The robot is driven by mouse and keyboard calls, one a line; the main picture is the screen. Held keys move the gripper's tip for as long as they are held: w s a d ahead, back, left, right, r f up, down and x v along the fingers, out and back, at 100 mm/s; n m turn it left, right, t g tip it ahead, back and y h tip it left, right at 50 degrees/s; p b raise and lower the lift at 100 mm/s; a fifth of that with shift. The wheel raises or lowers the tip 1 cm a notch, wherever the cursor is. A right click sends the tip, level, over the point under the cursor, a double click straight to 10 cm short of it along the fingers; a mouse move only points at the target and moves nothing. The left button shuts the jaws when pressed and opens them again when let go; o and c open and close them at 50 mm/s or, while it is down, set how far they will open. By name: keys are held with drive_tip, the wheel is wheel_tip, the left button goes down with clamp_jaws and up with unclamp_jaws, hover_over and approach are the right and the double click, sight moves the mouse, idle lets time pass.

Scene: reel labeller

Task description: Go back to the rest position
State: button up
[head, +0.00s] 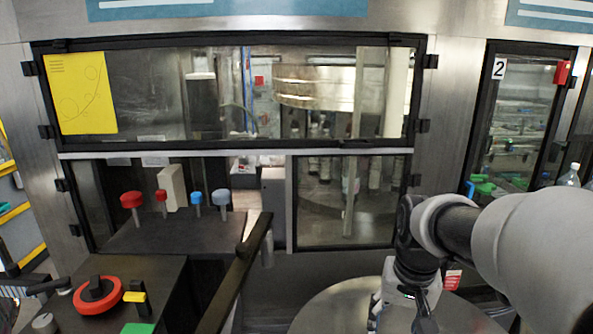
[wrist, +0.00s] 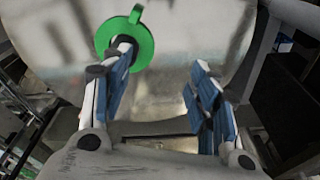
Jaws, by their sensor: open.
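My gripper (wrist: 163,66) is open in the wrist view, its two blue-padded fingers apart with nothing between them. A green ring-shaped part with a small tab (wrist: 146,47) shows just beyond the left fingertip. I cannot tell whether the finger touches it. In the head view my arm comes in from the right and bends down at the wrist. My gripper there hangs low over the round metal table (head: 328,306), and its fingertips are not clear.
The machine's framed glass windows (head: 160,90) stand behind. A dark rail (head: 236,275) slants up left of the arm. A control box with a red-ringed knob (head: 97,295) is at lower left. A door marked 2 (head: 517,125), a green part (head: 482,185) and a clear bottle (head: 570,176) are at right.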

drive_tip(key=s+a+f+n+t+b, duration=0.1)
drive_tip(key=s+a+f+b, duration=0.1)
drive_tip(key=s+f+b, duration=0.3)
drive_tip(key=s+a+f+n+t+b, duration=0.1)
drive_tip(key=s+f+b, duration=0.5)
drive_tip(key=s, duration=0.7)
drive_tip(key=shift+s+a+f+n+t+b, duration=0.15)
drive_tip(key=shift+s+a+n+t+b, duration=0.3)
drive_tip(key=shift+a+n, duration=0.4)
drive_tip(key=shift+w, duration=0.1)
